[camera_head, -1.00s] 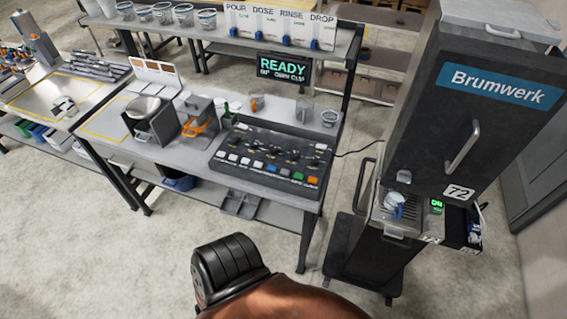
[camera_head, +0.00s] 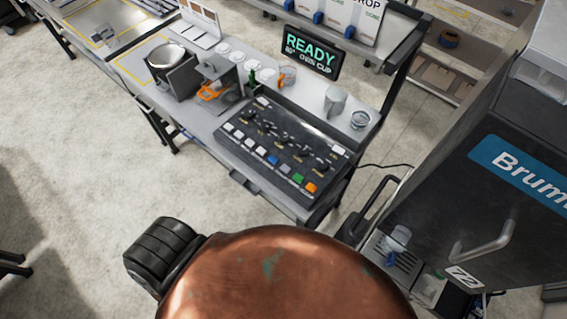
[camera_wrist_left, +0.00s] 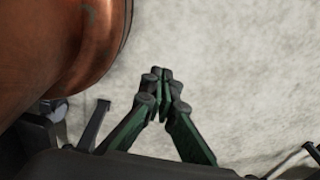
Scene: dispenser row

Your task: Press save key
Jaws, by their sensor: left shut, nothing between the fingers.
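A black control panel (camera_head: 277,138) with knobs and a front row of keys lies on the workbench in the head view. The row has several white keys (camera_head: 239,135), a blue key (camera_head: 272,160), a grey key (camera_head: 285,169), a green key (camera_head: 297,178) and an orange key (camera_head: 310,188). Their labels are too small to read, so I cannot tell which one is save. My left gripper (camera_wrist_left: 162,82) is shut and empty above bare floor in the left wrist view, with no key near it. My right gripper is not in view.
A display (camera_head: 311,52) reading READY stands behind the panel. A grinder-like device with orange parts (camera_head: 212,91) and a dark box with a bowl (camera_head: 168,62) stand left of it. A tall Brumwerk machine (camera_head: 450,180) stands at the right. Floor before the bench is clear.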

